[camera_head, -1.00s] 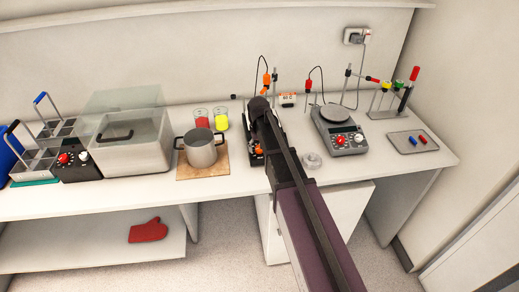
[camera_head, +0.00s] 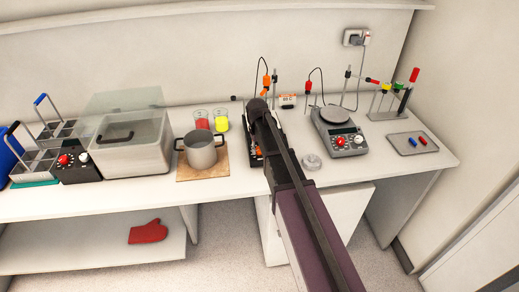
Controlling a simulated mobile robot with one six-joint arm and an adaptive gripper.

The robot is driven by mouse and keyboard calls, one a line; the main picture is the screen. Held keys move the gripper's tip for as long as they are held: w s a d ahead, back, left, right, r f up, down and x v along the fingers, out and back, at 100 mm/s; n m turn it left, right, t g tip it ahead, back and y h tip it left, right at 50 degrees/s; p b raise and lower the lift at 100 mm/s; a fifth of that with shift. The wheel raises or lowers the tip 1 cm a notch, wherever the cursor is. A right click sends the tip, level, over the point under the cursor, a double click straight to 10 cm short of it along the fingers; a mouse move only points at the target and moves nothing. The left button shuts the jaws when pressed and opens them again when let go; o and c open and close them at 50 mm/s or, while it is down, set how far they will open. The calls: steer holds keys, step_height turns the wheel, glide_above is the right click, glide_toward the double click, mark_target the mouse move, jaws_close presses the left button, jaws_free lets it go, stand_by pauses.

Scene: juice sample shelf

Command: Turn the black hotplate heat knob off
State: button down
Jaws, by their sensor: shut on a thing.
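A black device (camera_head: 254,152) stands on the bench behind my arm, mostly covered by it. Only its dark edges and small orange and white details show, and I cannot make out its knob. My arm reaches from the bottom right up over this device. My gripper and its fingertips are hidden behind the arm, so I cannot see what they touch. A grey hotplate (camera_head: 340,131) with a round plate, one red knob (camera_head: 340,141) and one white knob (camera_head: 358,139) stands to the right, apart from my arm.
A metal pot (camera_head: 202,152) stands on a wooden board (camera_head: 204,174) left of my arm. Red and yellow beakers (camera_head: 221,121) are behind it. A small glass dish (camera_head: 312,161) is right of the arm. A water bath (camera_head: 132,145) and black control box (camera_head: 77,167) stand further left.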

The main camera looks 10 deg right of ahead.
steer(key=shift+n+t+h, duration=0.3)
steer(key=shift+n+h, duration=0.4)
steer(key=shift+n, duration=1.7)
steer(key=shift+c, duration=1.3)
jaws_free()
